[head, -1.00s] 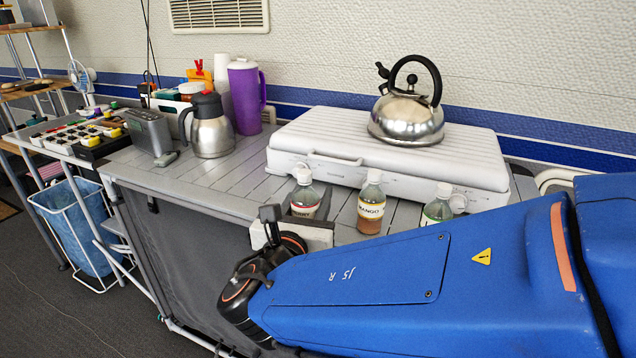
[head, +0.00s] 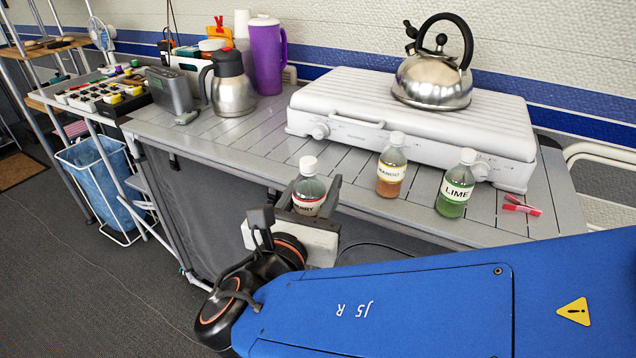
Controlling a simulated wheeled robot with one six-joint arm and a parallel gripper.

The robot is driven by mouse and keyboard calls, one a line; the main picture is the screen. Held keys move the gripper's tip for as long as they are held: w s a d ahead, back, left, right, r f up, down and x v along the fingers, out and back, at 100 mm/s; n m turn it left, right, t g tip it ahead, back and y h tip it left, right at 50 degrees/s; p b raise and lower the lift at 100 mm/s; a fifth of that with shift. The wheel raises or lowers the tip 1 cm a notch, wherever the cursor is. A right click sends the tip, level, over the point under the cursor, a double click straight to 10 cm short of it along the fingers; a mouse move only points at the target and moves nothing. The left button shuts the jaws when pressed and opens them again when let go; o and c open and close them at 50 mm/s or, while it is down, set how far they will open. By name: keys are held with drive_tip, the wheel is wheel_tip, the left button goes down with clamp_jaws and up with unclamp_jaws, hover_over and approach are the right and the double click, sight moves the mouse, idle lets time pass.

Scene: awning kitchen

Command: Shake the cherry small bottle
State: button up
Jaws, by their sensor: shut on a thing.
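The cherry small bottle (head: 309,187) is clear with a white cap, and its label shows only in part, ending in "RRY". It stands upright between the fingers of my gripper (head: 312,205), at the front edge of the table. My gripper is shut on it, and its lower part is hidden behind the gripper. I cannot tell whether its base touches the table. The mango bottle (head: 391,168) and the lime bottle (head: 455,186) stand upright on the table to the right, apart from the gripper.
A white stove (head: 410,125) carries a steel kettle (head: 434,78) behind the bottles. A steel jug (head: 231,90), a purple pitcher (head: 266,60) and a grey radio (head: 170,91) stand at the left back. A red clip (head: 521,206) lies on the right. Bare slatted tabletop (head: 250,143) shows left of the bottle.

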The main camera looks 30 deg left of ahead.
sight(311, 160)
drive_tip(key=c, duration=0.3)
drive_tip(key=shift+r, duration=3.55)
drive_tip(key=shift+r, duration=2.45)
drive_tip(key=shift+f, duration=2.5)
